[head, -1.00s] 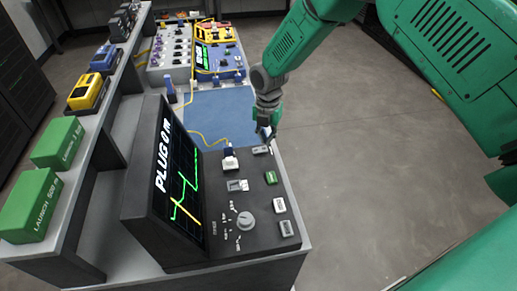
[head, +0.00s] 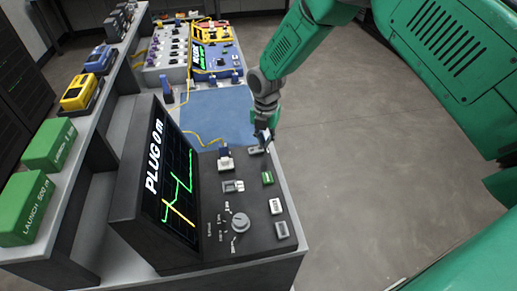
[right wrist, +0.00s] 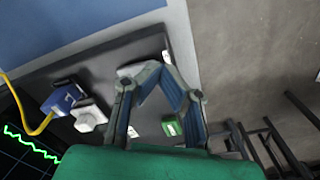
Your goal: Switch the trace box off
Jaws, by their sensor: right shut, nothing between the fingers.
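The trace box (head: 200,245) is a dark console at the front of the bench. Its tilted screen (head: 172,180) is lit with "PLUG 0 m" and green and yellow lines. A small grey switch piece (head: 255,150) sits at the panel's far right corner; it also shows in the right wrist view (right wrist: 130,70). My right gripper (head: 266,142) is shut and empty, right at this piece. In the right wrist view its fingertips (right wrist: 160,65) meet beside the piece; I cannot tell whether they touch it. My left gripper is not in view.
A white and blue plug (head: 226,160) with a yellow cable stands left of my gripper. A green button (head: 267,178), a knob (head: 240,222) and pale buttons (head: 277,206) are nearer. A blue mat (head: 218,115) lies behind; open floor is to the right.

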